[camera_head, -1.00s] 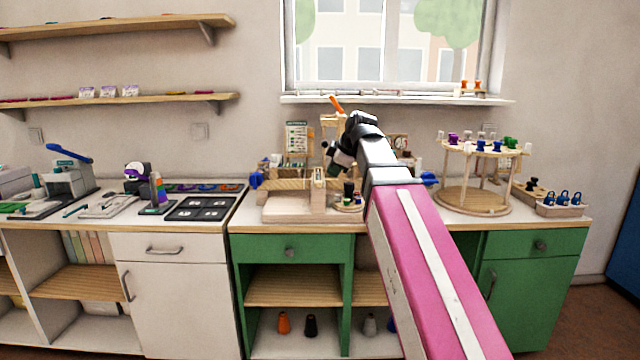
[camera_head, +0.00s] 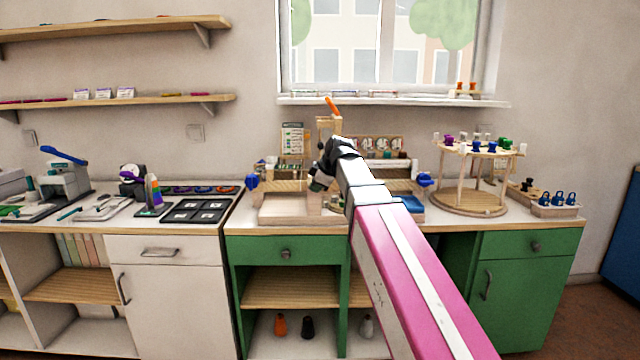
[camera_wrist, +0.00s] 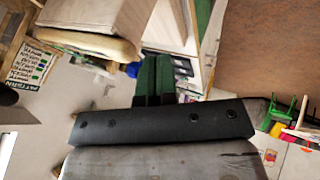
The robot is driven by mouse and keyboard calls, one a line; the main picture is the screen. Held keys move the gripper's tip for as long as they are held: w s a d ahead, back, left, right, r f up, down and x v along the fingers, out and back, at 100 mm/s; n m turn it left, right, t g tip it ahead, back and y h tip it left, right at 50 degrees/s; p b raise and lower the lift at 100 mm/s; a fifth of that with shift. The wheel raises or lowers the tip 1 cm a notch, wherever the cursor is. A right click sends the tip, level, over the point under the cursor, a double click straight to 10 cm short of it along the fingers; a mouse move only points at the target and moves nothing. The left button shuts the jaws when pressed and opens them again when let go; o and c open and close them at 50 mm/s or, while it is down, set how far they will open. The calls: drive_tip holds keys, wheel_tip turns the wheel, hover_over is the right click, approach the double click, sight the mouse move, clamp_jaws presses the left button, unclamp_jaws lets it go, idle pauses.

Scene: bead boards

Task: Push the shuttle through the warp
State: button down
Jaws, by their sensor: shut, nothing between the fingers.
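A wooden loom-like frame (camera_head: 287,186) stands on the bench under the window, with a blue knob (camera_head: 252,181) at its left end and another blue knob (camera_head: 424,180) at its right. My arm crosses in front and hides its middle. I cannot make out the shuttle or the warp threads. My gripper (camera_head: 317,185) is in front of the frame, above the right edge of a pale wooden board (camera_head: 284,221). In the wrist view its green fingers (camera_wrist: 166,72) are together with nothing between them. Whether it touches anything cannot be told.
A round wooden spool stand (camera_head: 470,203) and a small rack of blue items (camera_head: 556,208) stand on the right. A black tray (camera_head: 194,211) lies on the left counter. A pattern card (camera_head: 292,140) stands behind the frame; it also shows in the wrist view (camera_wrist: 26,66).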

drive_tip(key=shift+w, duration=1.2)
